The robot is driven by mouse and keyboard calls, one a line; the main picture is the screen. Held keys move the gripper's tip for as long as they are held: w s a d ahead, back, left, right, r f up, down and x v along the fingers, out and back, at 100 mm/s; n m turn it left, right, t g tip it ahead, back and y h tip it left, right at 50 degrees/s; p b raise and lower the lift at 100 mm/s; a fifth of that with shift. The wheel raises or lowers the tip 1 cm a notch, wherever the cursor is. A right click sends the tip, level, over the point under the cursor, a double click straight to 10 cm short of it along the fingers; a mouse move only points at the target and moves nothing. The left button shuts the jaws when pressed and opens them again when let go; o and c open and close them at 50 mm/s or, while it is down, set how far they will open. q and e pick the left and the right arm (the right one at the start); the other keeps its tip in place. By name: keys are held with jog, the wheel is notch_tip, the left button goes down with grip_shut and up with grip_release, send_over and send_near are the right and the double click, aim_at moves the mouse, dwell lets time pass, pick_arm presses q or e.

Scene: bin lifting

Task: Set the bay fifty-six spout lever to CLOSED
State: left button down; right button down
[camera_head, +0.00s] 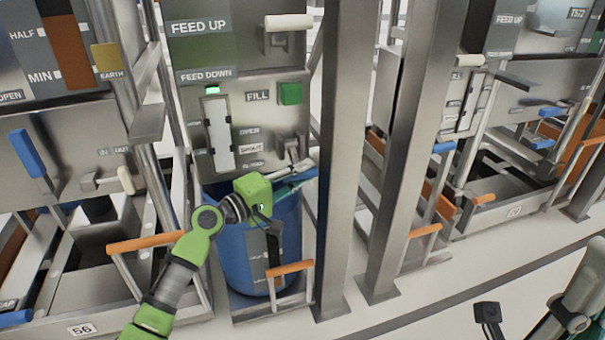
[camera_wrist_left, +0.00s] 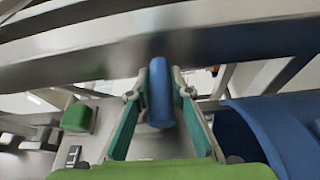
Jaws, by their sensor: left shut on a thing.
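The spout panel carries OPEN and SPOUT labels (camera_head: 251,149) above a blue bin (camera_head: 240,262); the lowest label is too small to read. A spout lever comes out from the panel's right side, and its blue handle (camera_head: 302,175) points toward the right. My left gripper (camera_head: 287,187) is at this handle. In the left wrist view its fingers stand on both sides of the blue handle (camera_wrist_left: 160,92) and are shut on it. Part of my right arm shows at the lower right; its fingers are not visible.
A green FILL button (camera_head: 290,93) and a white handle (camera_head: 289,22) are above the lever. A steel post (camera_head: 345,150) stands close to its right. An orange-handled bar (camera_head: 290,267) is before the bin. A 56 plate (camera_head: 82,329) is at lower left. Open floor lies at right.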

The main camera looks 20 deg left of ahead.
pick_arm(q)
jog(key=shift+f, duration=0.4)
jog(key=c, duration=1.8)
grip_release()
jog(key=shift+c, duration=0.2)
jog(key=shift+a, duration=0.1)
jog(key=shift+r, duration=0.15)
jog(key=v, duration=1.2)
